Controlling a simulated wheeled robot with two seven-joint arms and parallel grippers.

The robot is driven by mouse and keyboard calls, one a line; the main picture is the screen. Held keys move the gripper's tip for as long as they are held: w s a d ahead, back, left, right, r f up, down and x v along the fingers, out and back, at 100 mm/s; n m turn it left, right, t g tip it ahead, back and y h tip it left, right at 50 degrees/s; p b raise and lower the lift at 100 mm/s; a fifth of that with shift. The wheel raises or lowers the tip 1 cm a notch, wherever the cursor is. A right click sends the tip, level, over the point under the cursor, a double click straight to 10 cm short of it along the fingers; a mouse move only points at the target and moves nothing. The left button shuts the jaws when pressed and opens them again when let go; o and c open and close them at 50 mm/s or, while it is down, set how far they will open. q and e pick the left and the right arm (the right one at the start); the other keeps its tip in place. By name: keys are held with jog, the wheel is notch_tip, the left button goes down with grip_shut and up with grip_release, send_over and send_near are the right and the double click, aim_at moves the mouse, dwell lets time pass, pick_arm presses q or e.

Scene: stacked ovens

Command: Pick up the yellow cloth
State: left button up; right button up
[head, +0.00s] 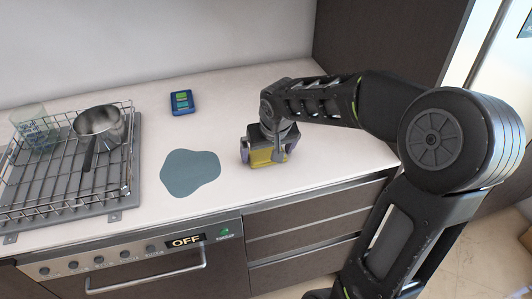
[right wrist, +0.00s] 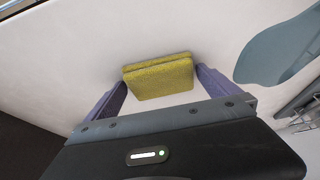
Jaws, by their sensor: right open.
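The yellow cloth (right wrist: 158,78) looks like a folded, thick pad on the white counter. In the right wrist view it lies between the two purple-grey fingers of my right gripper (right wrist: 160,90), with a gap on each side. In the head view the cloth (head: 264,159) shows at the right gripper (head: 265,152), which points down over it and hides part of it. The right gripper is open, low over the counter. My left gripper is not in view.
A blue-grey puddle-like patch (head: 190,173) lies left of the cloth. A wire rack (head: 60,185) holds a metal pot (head: 100,125) and a glass (head: 33,125). A blue box (head: 182,102) lies at the back. An oven (head: 140,270) reading OFF is below the counter (head: 225,100).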

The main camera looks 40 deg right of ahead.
aim_at(267, 154)
dwell(0.6)
jog(key=c, duration=1.1)
notch_tip(267, 154, up, 10)
dwell(0.6)
